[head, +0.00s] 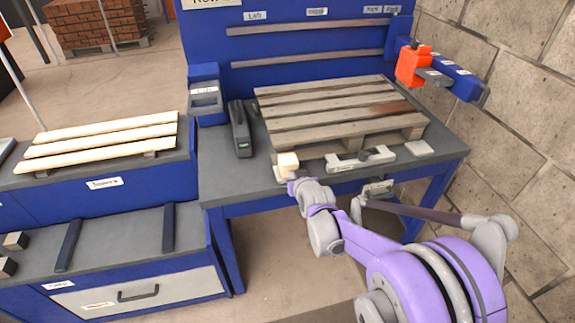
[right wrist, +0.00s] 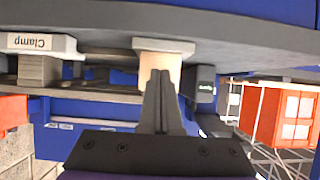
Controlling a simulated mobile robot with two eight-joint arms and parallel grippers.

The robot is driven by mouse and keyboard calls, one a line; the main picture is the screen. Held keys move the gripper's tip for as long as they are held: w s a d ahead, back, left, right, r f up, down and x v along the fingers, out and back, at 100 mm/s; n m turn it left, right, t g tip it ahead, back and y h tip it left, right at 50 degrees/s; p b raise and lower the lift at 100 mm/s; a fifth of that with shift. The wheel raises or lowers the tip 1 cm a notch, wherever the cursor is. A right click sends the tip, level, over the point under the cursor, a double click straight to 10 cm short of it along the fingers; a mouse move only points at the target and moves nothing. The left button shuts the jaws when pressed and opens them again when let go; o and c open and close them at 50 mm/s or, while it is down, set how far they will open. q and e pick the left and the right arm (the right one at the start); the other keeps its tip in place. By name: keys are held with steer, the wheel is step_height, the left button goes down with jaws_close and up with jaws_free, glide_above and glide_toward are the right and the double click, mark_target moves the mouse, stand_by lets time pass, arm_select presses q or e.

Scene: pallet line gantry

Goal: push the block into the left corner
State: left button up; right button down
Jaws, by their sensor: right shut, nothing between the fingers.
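The block (head: 288,160) is a small pale wooden block at the front-left corner of the worn pallet (head: 335,122) on the grey bench top. In the right wrist view, which is upside down, the block (right wrist: 174,62) stands on a white plate (right wrist: 163,45), partly hidden behind my fingers. My right gripper (head: 294,181) is shut and empty, in front of the block on its near side. Its fingertips (right wrist: 160,74) overlap the block in the right wrist view; I cannot tell whether they touch it. My left gripper is not in view.
A white clamp fixture (head: 362,159) lies along the bench front, right of the block. A dark grey tool (head: 239,129) stands left of the pallet. An orange and blue device (head: 414,66) is at the back right, near the block wall. Pale boards (head: 100,140) lie on the left bench.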

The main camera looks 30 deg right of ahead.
mark_target(289, 162)
steer(key=shift+w+d, duration=0.3)
steer(key=shift+w, duration=0.9)
steer(key=shift+w+d, duration=0.25)
steer(key=shift+w, duration=1)
steer(key=shift+w+d, duration=0.3)
steer(key=shift+w, duration=0.9)
steer(key=shift+s, duration=0.1)
steer(key=shift+s+a, duration=0.25)
steer(key=shift+s, duration=0.7)
steer(key=shift+s+a, duration=0.2)
steer(key=shift+s, duration=0.75)
steer(key=shift+s+a, duration=0.25)
steer(key=shift+s, duration=0.7)
steer(key=r+p, duration=0.1)
steer(key=s+r+p, duration=0.1)
steer(key=r, duration=0.1)
steer(key=shift+s+a+r+p, duration=0.1)
steer(key=shift+a+r+p, duration=0.05)
steer(key=shift+r+p, duration=0.15)
step_height(289, 162, up, 6)
steer(key=s+p, duration=0.2)
steer(key=p, duration=0.2)
steer(key=shift+s+a+r+p, duration=0.2)
steer(key=shift+s+a+p, duration=0.1)
steer(key=shift+p, duration=0.1)
